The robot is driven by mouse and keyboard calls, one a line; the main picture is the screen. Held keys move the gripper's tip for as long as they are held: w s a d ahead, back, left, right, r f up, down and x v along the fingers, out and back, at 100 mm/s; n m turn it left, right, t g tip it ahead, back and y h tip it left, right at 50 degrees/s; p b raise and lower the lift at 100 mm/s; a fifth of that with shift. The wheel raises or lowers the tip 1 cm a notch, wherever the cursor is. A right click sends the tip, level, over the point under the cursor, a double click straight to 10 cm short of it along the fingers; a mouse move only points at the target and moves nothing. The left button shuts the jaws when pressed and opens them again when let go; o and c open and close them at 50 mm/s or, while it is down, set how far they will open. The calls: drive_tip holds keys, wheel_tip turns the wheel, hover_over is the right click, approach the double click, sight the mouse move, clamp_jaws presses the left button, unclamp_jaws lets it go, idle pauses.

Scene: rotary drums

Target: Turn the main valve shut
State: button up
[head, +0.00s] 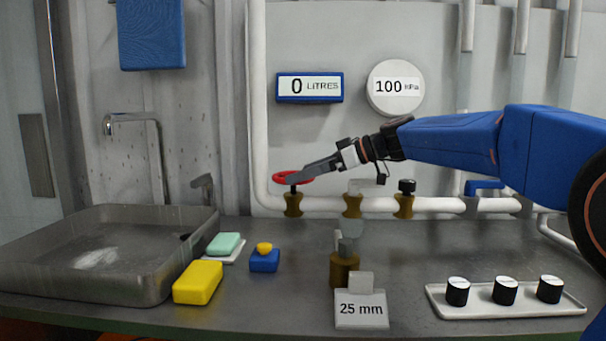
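The round gauge (395,88) reads 100 and the blue-framed display (310,87) reads 0 litres.
Beside it are a grey-handled valve (353,204), a black-knobbed valve (404,205) and a blue lever (485,187). A brass fitting (344,270) stands behind a "25 mm" sign (361,310). A sink (150,288) lies left, a tray (470,311) with black-sided cylinders right.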

drive_tip(key=shift+w+a+f, duration=0.15)
drive_tip(key=shift+a+f, duration=0.05)
drive_tip(key=shift+a, duration=0.3)
drive_tip(key=c, duration=0.8)
drive_tip(key=shift+c, duration=0.2)
drive_tip(key=m+t, duration=0.1)
drive_tip(key=m+t+h, duration=0.1)
drive_tip(key=s+m+t, duration=0.1)
drive_tip(key=shift+a, duration=0.25)
drive_tip(key=shift+s+a+m+t+h, duration=0.1)
drive_tip(key=shift+m+t+h, duration=0.55)
drive_tip(key=shift+m+t, duration=0.15)
drive_tip(key=shift+s+a+m+t+h, duration=0.1)
drive_tip(key=shift+m+t+h, duration=0.55)
drive_tip(key=shift+m+t, duration=0.15)
drive_tip(key=shift+a+m+t+h, duration=0.1)
drive_tip(key=shift+m+t+h, duration=0.4)
drive_tip(key=shift+m+h, duration=0.35)
